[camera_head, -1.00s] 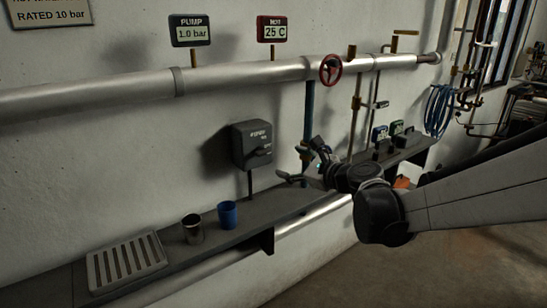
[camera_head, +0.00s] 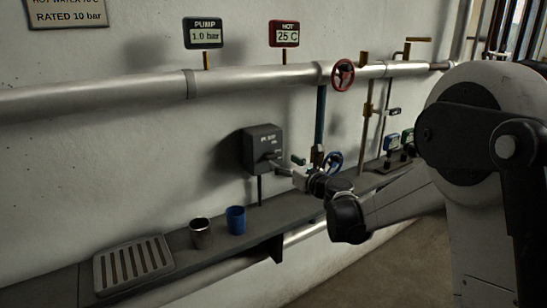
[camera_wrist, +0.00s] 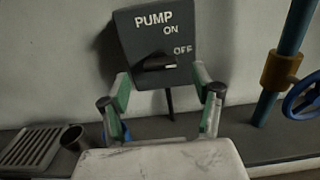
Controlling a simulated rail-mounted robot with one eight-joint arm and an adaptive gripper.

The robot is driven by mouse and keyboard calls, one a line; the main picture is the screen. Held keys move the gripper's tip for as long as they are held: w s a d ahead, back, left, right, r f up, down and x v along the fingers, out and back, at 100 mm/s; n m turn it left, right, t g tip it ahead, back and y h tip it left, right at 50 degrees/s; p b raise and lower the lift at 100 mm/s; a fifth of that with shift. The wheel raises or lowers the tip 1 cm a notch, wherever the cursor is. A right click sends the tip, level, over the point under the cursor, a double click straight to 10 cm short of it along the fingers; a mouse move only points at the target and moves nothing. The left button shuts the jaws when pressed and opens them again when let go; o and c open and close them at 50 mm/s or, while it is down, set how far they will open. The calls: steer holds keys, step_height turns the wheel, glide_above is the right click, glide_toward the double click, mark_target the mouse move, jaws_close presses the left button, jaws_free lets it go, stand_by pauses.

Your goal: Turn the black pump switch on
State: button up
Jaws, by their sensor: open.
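The pump switch is a dark grey box (camera_head: 263,148) on the wall, above the shelf. In the wrist view its face (camera_wrist: 135,45) reads PUMP, ON and OFF. Its black lever (camera_wrist: 152,64) lies roughly level, its pale tip pointing right, just below OFF. My gripper (camera_head: 283,166) is at the lower right of the box in the head view, close to its face. In the wrist view my gripper (camera_wrist: 161,80) is open and empty, with one finger at each side of the lever's lower area. I cannot tell whether a finger touches the lever or box.
A grey slotted tray (camera_head: 133,265), a metal cup (camera_head: 201,235) and a blue cup (camera_head: 236,220) stand on the shelf below. A large pipe (camera_head: 110,92) with a red valve wheel (camera_head: 343,75) runs above. A blue valve wheel (camera_head: 333,162) is right of my gripper.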

mark_target(275, 157)
steer(key=x, duration=0.6)
steer(key=shift+w+a, duration=0.2)
steer(key=shift+w, duration=0.05)
steer(key=shift+c, duration=0.4)
steer(key=c, duration=1.1)
